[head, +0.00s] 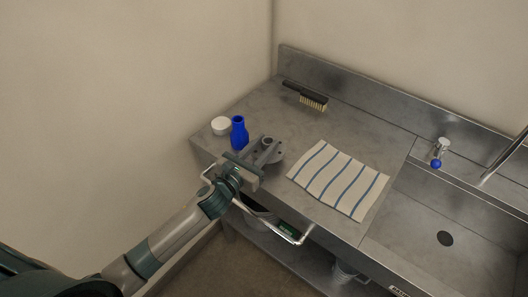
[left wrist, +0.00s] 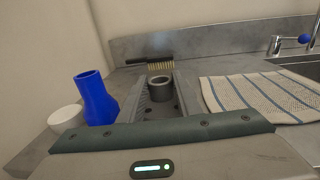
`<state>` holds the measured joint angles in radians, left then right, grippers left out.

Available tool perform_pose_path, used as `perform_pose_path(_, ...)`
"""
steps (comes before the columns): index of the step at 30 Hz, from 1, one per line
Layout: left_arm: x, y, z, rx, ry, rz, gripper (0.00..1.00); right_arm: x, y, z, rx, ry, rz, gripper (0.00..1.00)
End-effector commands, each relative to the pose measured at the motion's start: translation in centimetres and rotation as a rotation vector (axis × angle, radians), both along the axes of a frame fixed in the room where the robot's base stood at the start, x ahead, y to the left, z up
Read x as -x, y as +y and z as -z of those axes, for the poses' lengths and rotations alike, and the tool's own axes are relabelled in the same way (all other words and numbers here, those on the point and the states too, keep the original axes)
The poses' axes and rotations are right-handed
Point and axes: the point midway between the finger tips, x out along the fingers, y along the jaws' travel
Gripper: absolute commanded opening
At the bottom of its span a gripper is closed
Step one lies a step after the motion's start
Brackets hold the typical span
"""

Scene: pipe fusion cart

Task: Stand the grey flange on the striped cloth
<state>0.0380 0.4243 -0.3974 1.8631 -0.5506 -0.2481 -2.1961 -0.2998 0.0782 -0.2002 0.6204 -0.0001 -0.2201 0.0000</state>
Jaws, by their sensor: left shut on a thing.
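The grey flange (head: 277,157) is on the steel counter, partly hidden by my left gripper (head: 266,151). In the left wrist view its round hub (left wrist: 159,88) shows between the two fingers of my left gripper (left wrist: 160,92), which is shut on it. I cannot tell whether the flange touches the counter. The white cloth with blue stripes (head: 338,179) lies flat on the counter just right of the gripper; it also shows in the left wrist view (left wrist: 262,95). My right gripper is not in view.
A blue bottle-shaped piece (head: 239,133) and a white round piece (head: 221,126) stand left of the gripper. A black brush (head: 306,95) lies by the back wall. The sink (head: 445,238) with a blue-knobbed tap (head: 437,162) is at right. A rail (head: 285,236) runs along the front edge.

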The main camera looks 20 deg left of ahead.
Motion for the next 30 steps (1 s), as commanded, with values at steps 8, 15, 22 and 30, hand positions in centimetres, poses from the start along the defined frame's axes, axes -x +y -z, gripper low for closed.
perform_pose_path(8,0.0,0.1,0.0,0.001,-0.002,0.001,0.04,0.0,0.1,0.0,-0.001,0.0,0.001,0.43)
perform_pose_path(15,0.0,0.1,1.3,0.004,0.002,-0.001,0.04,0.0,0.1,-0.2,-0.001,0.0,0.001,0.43)
perform_pose_path(22,0.0,0.1,3.3,0.003,0.001,-0.001,0.04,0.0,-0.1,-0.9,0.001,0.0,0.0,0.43)
perform_pose_path(30,0.0,0.1,3.7,0.0,-0.001,0.001,0.04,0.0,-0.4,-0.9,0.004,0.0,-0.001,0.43)
